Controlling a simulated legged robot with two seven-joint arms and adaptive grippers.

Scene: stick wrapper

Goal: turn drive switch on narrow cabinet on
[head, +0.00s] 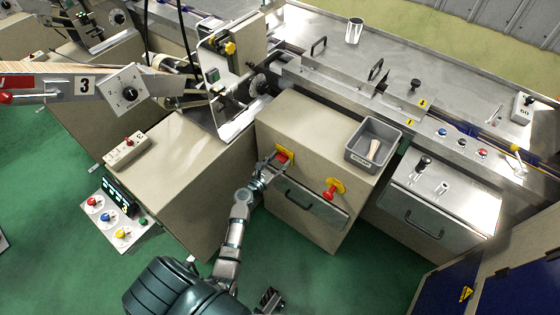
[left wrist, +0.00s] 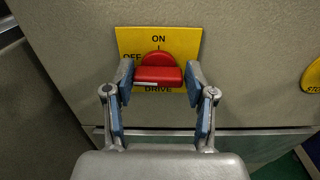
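The drive switch (left wrist: 158,70) is a red knob on a yellow plate (left wrist: 186,38) lettered ON, OFF and DRIVE. Its grip bar lies across the plate, roughly level in the left wrist view, with a white mark near its left end. In the head view the drive switch (head: 282,156) is on the front of the beige narrow cabinet (head: 300,118). My left gripper (left wrist: 160,82) is open, its blue-padded fingers on either side of the knob; I cannot tell whether they touch it. A dark metal part at the bottom of the head view may be my right gripper (head: 269,299).
A second red switch on a yellow plate (head: 333,190) sits to the right. A drawer handle (head: 299,200) is below the drive switch. A grey bin (head: 374,144) stands on the cabinet top. Another beige cabinet (head: 165,175) stands at left. Green floor in front is clear.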

